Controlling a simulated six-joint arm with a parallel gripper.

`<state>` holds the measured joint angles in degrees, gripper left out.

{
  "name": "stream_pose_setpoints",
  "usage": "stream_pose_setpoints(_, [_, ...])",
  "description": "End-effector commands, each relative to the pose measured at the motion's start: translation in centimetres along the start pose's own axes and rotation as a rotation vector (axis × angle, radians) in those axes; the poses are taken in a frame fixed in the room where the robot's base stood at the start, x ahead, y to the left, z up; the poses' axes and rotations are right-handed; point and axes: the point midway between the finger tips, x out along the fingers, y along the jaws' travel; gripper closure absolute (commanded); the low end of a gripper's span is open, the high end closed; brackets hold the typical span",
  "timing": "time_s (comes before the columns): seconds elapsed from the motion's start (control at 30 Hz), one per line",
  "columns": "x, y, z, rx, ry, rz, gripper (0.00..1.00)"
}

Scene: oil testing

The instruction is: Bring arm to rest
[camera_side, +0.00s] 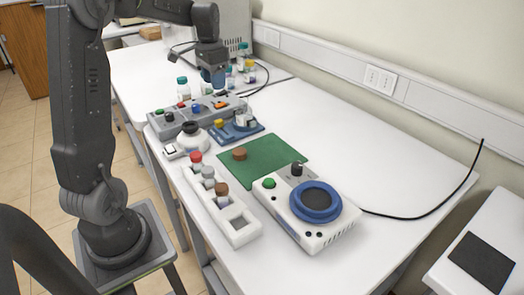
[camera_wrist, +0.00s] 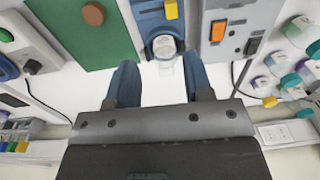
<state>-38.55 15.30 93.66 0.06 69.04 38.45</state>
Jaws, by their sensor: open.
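My gripper (camera_side: 214,78) is raised above the far part of the white table, near the back of the grey control box. In the wrist view my gripper (camera_wrist: 160,80) has its two blue fingers wide apart with nothing between them. Beyond the fingertips is a small clear glass vessel (camera_wrist: 164,48) at the blue device (camera_wrist: 150,16). The gripper appears apart from everything on the table.
A green mat (camera_side: 272,153) carries a brown round piece (camera_side: 239,153). In front are a white rack (camera_side: 236,221) with capped vials and a white device (camera_side: 318,240) with a blue ring. Bottles (camera_side: 182,86) stand near the gripper.

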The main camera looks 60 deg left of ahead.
Motion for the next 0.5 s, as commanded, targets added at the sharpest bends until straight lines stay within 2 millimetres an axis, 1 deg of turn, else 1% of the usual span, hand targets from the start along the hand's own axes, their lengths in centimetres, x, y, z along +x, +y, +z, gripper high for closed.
stream_pose_setpoints(0.03, [-1.2, 2.3, 0.1, 0.010, 0.024, -0.016, 0.53])
stream_pose_setpoints(0.07, [-1.7, 3.6, 0.3, 0.012, 0.039, -0.024, 0.53])
stream_pose_setpoints(0.1, [-2.5, 5.6, 0.6, 0.013, 0.061, -0.035, 0.53])
stream_pose_setpoints(0.13, [-3.1, 7.2, 1.0, 0.014, 0.080, -0.043, 0.53])
stream_pose_setpoints(0.17, [-3.5, 8.7, 1.4, 0.014, 0.098, -0.049, 0.53])
stream_pose_setpoints(0.2, [-4.1, 10.7, 2.1, 0.014, 0.125, -0.057, 0.53])
stream_pose_setpoints(0.27, [-4.7, 13.6, 3.3, 0.013, 0.165, -0.063, 0.53])
stream_pose_setpoints(0.3, [-5.0, 15.3, 4.3, 0.013, 0.192, -0.066, 0.53])
stream_pose_setpoints(0.37, [-5.3, 17.9, 5.8, 0.012, 0.234, -0.065, 0.53])
stream_pose_setpoints(0.4, [-5.4, 19.4, 7.0, 0.012, 0.261, -0.062, 0.53])
stream_pose_setpoints(0.5, [-5.2, 22.8, 9.9, 0.010, 0.331, -0.047, 0.53])
